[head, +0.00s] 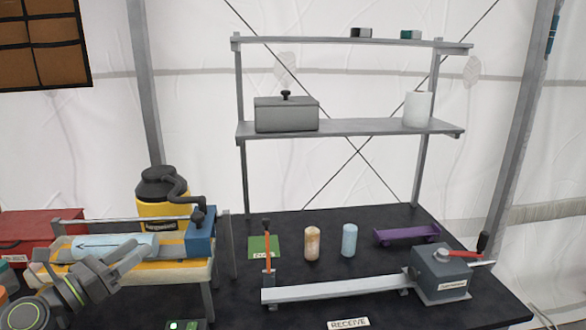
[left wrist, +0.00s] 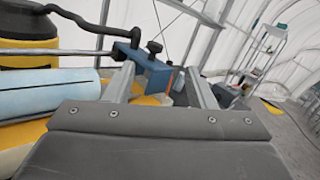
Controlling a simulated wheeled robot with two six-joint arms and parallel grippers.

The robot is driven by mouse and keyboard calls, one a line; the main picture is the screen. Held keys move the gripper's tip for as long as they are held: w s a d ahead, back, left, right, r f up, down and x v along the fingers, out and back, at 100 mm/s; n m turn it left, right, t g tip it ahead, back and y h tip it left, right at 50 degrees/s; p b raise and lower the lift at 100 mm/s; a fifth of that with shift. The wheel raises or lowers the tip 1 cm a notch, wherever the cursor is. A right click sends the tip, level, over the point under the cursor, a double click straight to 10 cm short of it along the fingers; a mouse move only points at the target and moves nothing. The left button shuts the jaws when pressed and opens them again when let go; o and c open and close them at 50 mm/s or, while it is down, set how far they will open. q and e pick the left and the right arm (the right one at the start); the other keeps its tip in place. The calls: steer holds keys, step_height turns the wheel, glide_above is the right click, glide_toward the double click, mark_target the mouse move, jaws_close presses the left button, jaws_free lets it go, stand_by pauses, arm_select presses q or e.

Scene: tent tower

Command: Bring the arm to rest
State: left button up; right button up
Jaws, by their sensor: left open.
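My left gripper (head: 128,258) is at the lower left in the head view, in front of the yellow-topped stand (head: 185,272). It is open, and no object is seen held between its two fingers (left wrist: 162,85) in the left wrist view. A light blue cylinder (head: 115,243) lies on the stand just behind the gripper; it also shows at the left of the wrist view (left wrist: 42,92). A blue block (head: 201,236) with a dark knob sits at the stand's right end, beyond the fingers in the wrist view (left wrist: 142,68). My right gripper is not in view.
A yellow and black canister (head: 163,208) stands behind the stand, a red box (head: 28,232) left. On the dark table (head: 285,225) stand a speckled cylinder (head: 312,243), a pale blue cylinder (head: 349,240), a purple tray (head: 406,234) and a grey rail (head: 335,287) with a device (head: 441,268). Grey shelving (head: 350,127) rises behind.

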arm_select(q)
steer(key=s+a+f+n+g+y, duration=0.1)
steer(key=s+a+f+n+y, duration=0.2)
steer(key=s+f+n+y, duration=0.85)
steer(key=s+a+f+n+g+y, duration=0.2)
steer(key=f+n+y, duration=0.3)
steer(key=n, duration=1.4)
steer(key=s+d+f+n+g+h, duration=0.3)
steer(key=s+d+f+n+g, duration=0.25)
steer(key=s, duration=0.45)
steer(key=s+d+f+n+g+h, duration=0.2)
steer(key=s+d+f+n+g, duration=0.25)
steer(key=s+f, duration=0.4)
step_height(320, 180, down, 22)
steer(key=s+a+f+g, duration=0.1)
steer(key=a+g, duration=0.1)
steer(key=s+d+f, duration=0.1)
steer(key=s+f, duration=1.4)
steer(key=f, duration=0.1)
steer(key=shift+s+d+f+g+h, duration=0.2)
steer(key=shift+d+g+h, duration=0.15)
steer(key=shift+d+g, duration=0.05)
